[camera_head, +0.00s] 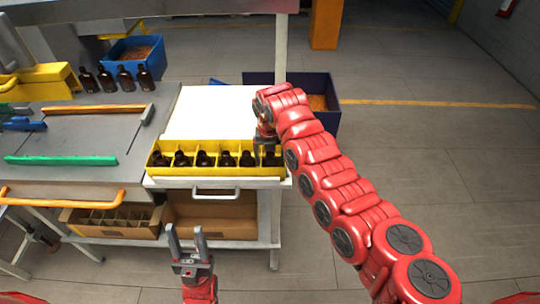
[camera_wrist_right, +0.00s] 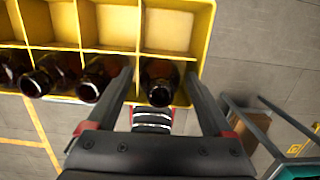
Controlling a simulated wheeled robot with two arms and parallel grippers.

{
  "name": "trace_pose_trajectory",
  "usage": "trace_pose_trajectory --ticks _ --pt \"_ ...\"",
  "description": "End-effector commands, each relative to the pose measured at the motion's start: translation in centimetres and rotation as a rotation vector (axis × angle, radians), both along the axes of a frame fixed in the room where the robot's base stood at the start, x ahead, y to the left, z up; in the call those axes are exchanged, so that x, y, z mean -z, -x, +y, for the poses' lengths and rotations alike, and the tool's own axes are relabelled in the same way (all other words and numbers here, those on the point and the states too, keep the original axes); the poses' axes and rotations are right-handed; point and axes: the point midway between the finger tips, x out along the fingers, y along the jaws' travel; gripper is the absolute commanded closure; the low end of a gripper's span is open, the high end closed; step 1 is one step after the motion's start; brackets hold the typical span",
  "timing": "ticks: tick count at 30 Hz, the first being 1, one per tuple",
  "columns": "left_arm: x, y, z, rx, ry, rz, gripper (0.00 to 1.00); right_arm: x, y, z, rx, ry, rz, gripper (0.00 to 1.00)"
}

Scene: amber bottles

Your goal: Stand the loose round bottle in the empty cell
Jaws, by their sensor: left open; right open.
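A yellow divided crate (camera_head: 215,171) stands on the front of a white-topped cart, with a row of dark amber bottles upright in its cells. My right gripper (camera_head: 266,140) is over the crate's right end. In the right wrist view, its open fingers (camera_wrist_right: 158,75) lie on either side of an amber bottle (camera_wrist_right: 160,92) standing in the end cell. Neighbouring bottles (camera_wrist_right: 92,85) stand beside it, and yellow cells (camera_wrist_right: 110,25) above them hold no visible bottle. No loose bottle shows outside a cell in this crate. My left gripper (camera_head: 187,240) is open and empty, in front of the cart.
Several amber bottles (camera_head: 125,78) stand on the grey workbench at the left, near a blue bin (camera_head: 133,51). A cardboard box with dividers (camera_head: 112,220) sits on the shelf below. Another blue bin (camera_head: 326,112) is behind the cart. The white cart top (camera_head: 210,110) behind the crate is bare.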

Motion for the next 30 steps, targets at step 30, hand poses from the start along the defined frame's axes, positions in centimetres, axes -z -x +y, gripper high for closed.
trace_pose_trajectory --ticks 30 --pt "6.1 0.0 0.0 0.0 0.0 0.0 0.5 -16.1 1.9 0.1 -0.001 0.003 -0.003 0.0"
